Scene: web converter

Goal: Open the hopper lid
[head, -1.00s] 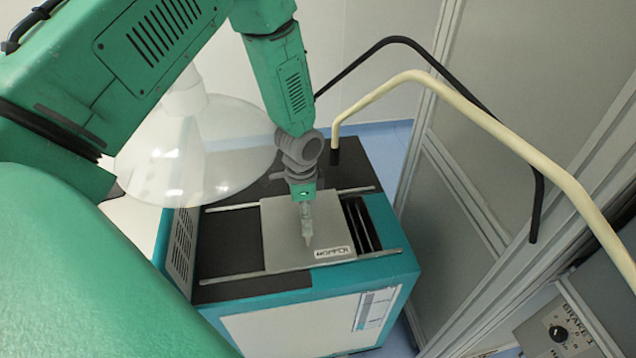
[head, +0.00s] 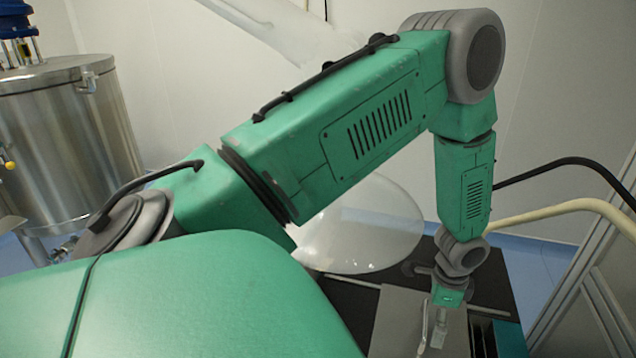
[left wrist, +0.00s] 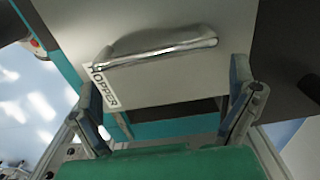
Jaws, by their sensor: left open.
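The hopper lid (head: 397,318) is a flat grey plate on top of the dark-topped machine, partly cut off at the bottom of the head view. In the left wrist view the lid (left wrist: 165,90) carries a shiny bar handle (left wrist: 160,52) and a white HOPPER label (left wrist: 103,88). My left gripper (head: 432,335) points down over the lid. In the left wrist view my left gripper (left wrist: 164,75) is open, one finger on each side of the picture. The handle lies across, just ahead of the fingers, and nothing is held. Contact cannot be told. My right gripper is not visible.
A transparent funnel-shaped body (head: 365,225) stands behind my left arm. A cream hose (head: 560,208) and a black hose (head: 570,162) run at the right, near a framed panel. A steel tank (head: 65,130) stands at the far left.

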